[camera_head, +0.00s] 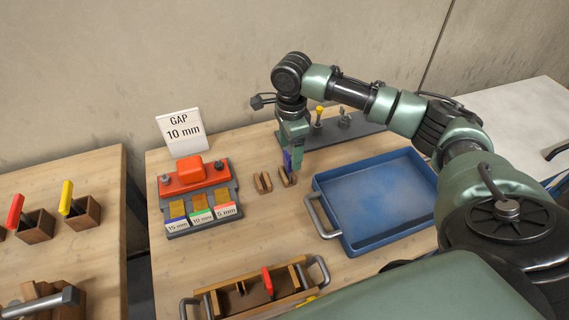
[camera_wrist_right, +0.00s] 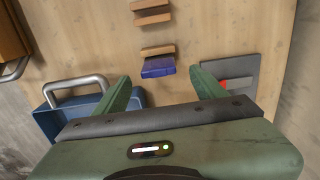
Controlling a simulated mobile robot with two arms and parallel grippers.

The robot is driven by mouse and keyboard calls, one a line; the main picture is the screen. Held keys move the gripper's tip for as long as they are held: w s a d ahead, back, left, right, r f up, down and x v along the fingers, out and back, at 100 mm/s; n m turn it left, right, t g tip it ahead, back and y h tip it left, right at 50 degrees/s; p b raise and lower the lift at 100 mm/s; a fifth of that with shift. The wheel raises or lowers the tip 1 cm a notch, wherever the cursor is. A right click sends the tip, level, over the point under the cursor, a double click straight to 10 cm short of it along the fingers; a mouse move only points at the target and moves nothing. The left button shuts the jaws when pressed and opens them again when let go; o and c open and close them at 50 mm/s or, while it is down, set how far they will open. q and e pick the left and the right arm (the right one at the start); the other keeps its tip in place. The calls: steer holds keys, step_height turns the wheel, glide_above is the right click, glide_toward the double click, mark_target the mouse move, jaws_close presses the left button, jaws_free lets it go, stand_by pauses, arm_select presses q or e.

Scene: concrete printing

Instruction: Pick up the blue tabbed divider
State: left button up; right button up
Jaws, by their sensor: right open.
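The blue tabbed divider (camera_head: 287,161) stands in a small slotted wooden holder (camera_head: 288,180) on the table, left of the blue tray. My right gripper (camera_head: 291,154) is directly over it, pointing down, and partly hides it. In the right wrist view the divider's blue top (camera_wrist_right: 158,67) lies between the two green fingertips (camera_wrist_right: 160,76), with a gap on each side. The right gripper is open and holds nothing. My left gripper is not in view.
A blue tray (camera_head: 375,200) lies close on the right. A red-topped gauge block (camera_head: 195,175) with 15, 10 and 5 mm labels and a "GAP 10 mm" sign (camera_head: 181,132) are left. A grey tool rack (camera_head: 340,130) stands behind. A handled wooden box (camera_head: 250,290) is in front.

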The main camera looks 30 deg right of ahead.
mark_target(287, 163)
steer(key=f, duration=0.4)
steer(key=shift+a+f+p, duration=0.3)
steer(key=shift+a+p, duration=0.1)
steer(key=shift+w+f, duration=0.1)
steer(key=shift+f, duration=0.2)
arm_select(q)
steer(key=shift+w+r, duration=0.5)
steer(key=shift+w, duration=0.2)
arm_select(e)
jaws_close()
steer(key=shift+r, duration=0.1)
